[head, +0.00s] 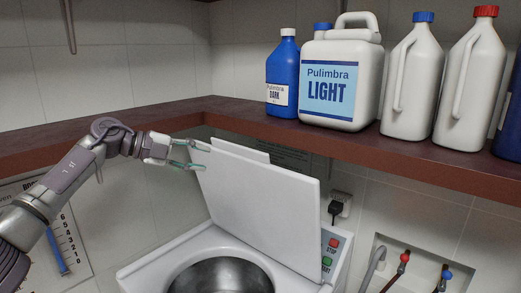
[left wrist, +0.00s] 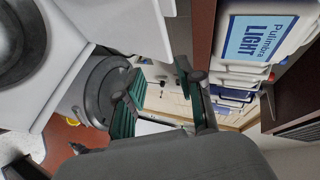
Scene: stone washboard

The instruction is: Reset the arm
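My left gripper (head: 196,155) is at the upper left edge of the raised white lid (head: 262,195), just under the wooden shelf. Its two teal-lined fingers are apart, with nothing seen between them. In the left wrist view the gripper (left wrist: 160,100) also shows a clear gap between its fingers. I cannot tell whether a fingertip touches the lid. The lid stands open on a white top-loading washing machine (head: 165,270) with a metal drum (head: 222,277). My right gripper is not in view.
A dark wooden shelf (head: 230,112) runs above the machine. It carries a blue bottle (head: 283,75), a white "LIGHT" jug (head: 340,85) and white bottles (head: 408,85). Wall taps (head: 405,257) are at the lower right. A grey round container (left wrist: 88,92) stands beside the machine.

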